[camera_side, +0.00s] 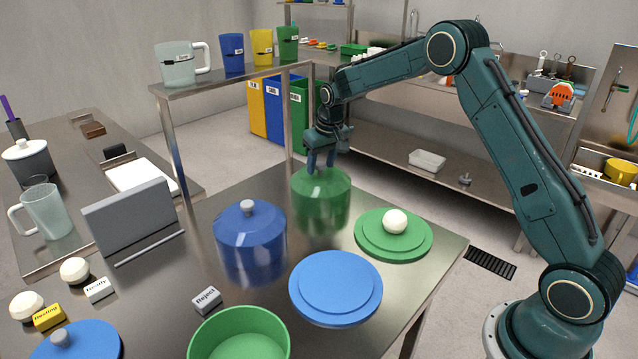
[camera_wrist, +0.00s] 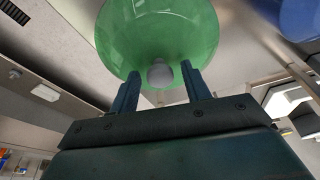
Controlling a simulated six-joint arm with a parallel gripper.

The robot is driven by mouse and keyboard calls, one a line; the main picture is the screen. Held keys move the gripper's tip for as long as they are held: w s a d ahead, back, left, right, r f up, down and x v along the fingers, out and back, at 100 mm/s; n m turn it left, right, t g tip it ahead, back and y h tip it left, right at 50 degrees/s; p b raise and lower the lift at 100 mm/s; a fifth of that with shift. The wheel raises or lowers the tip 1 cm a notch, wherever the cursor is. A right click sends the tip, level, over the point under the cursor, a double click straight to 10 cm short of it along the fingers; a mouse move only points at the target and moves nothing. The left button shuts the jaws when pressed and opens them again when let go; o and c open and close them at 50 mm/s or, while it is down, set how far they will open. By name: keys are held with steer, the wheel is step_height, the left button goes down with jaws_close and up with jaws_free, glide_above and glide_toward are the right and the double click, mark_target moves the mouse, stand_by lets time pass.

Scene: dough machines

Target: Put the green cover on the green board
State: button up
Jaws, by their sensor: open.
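The green cover (camera_side: 321,200) is a translucent green dome standing on the metal table, left of the green board. It also shows in the wrist view (camera_wrist: 158,35), with its grey knob (camera_wrist: 160,74). The green board (camera_side: 378,240) is a round disc at the table's right side, with a white dough ball (camera_side: 395,222) on it. My gripper (camera_side: 320,163) is at the top of the green cover. In the wrist view its two open fingers (camera_wrist: 166,84) stand on either side of the knob, with gaps visible.
A blue cover (camera_side: 250,245) stands left of the green cover, and a blue board (camera_side: 336,287) lies in front. A green bowl (camera_side: 240,335), a Reject block (camera_side: 207,300) and a tablet-like panel (camera_side: 128,218) are also on the table. A raised shelf (camera_side: 235,78) stands behind.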

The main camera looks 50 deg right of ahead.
steer(key=c, duration=0.9)
steer(key=shift+r, duration=0.1)
steer(key=shift+r, duration=0.1)
steer(key=shift+r, duration=3.35)
